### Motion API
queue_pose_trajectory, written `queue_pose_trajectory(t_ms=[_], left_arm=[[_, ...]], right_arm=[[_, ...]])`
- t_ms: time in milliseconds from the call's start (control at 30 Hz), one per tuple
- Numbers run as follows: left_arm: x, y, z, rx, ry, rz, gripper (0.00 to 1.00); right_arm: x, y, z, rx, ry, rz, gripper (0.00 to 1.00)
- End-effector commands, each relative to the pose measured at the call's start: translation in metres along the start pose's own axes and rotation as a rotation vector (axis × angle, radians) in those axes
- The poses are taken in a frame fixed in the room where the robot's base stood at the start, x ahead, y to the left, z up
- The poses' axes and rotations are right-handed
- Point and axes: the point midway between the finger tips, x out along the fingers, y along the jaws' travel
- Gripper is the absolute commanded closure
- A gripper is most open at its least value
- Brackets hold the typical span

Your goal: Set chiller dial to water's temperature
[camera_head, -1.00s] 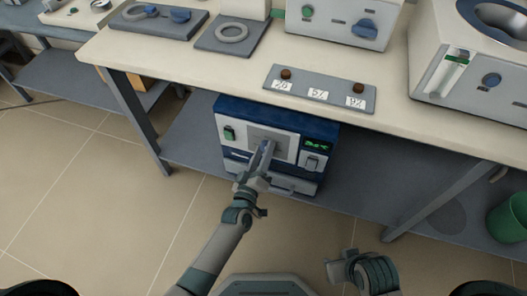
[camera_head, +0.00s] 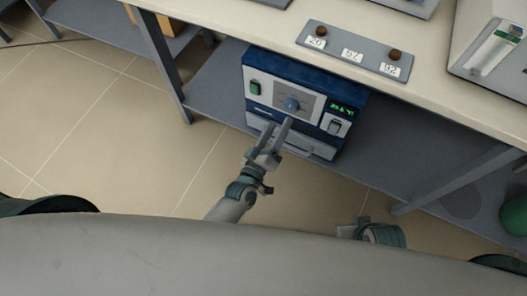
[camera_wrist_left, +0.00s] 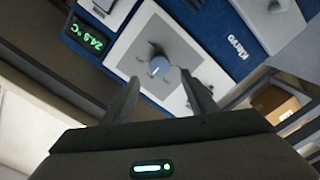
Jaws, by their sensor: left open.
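The chiller (camera_head: 262,77) is a blue and white box on the shelf under the bench. The green display (camera_wrist_left: 86,40) seems to read 24.9 °C. My left gripper (camera_head: 278,132) is open, its fingers pointing at the chiller's front. In the wrist view the dial lies beyond and between the fingertips, apparently untouched.
A grey strip (camera_head: 336,42) with brown knobs and number labels lies on the bench top above the chiller. The bench edge overhangs the chiller. A bench leg (camera_head: 160,60) stands at left. A green bin (camera_head: 514,215) is at far right. The floor in front is open.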

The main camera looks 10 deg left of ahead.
Motion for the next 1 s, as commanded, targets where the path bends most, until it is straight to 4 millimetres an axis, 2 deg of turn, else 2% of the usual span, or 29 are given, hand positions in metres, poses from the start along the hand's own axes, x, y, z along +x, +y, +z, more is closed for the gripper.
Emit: queue_pose_trajectory(t_ms=[100, 300, 500, 667, 1000], left_arm=[[-0.027, -0.001, 0.001, 0.0, -0.003, -0.002, 0.47], [-0.065, -0.001, 0.001, -0.001, -0.003, -0.002, 0.47], [-0.091, -0.001, 0.001, 0.001, -0.002, -0.001, 0.47], [-0.099, 0.0, 0.0, 0.0, -0.001, 0.0, 0.47], [-0.1, 0.0, 0.0, 0.0, -0.001, 0.0, 0.47]], right_arm=[[0.0, 0.002, 0.0, 0.001, -0.005, 0.003, 0.7], [0.0, 0.002, 0.001, 0.001, -0.008, 0.004, 0.7], [0.0, 0.001, 0.0, 0.001, -0.007, 0.003, 0.7], [0.0, 0.0, -0.001, 0.0, -0.003, 0.0, 0.7], [-0.001, -0.001, -0.002, -0.001, 0.0, -0.001, 0.7]])
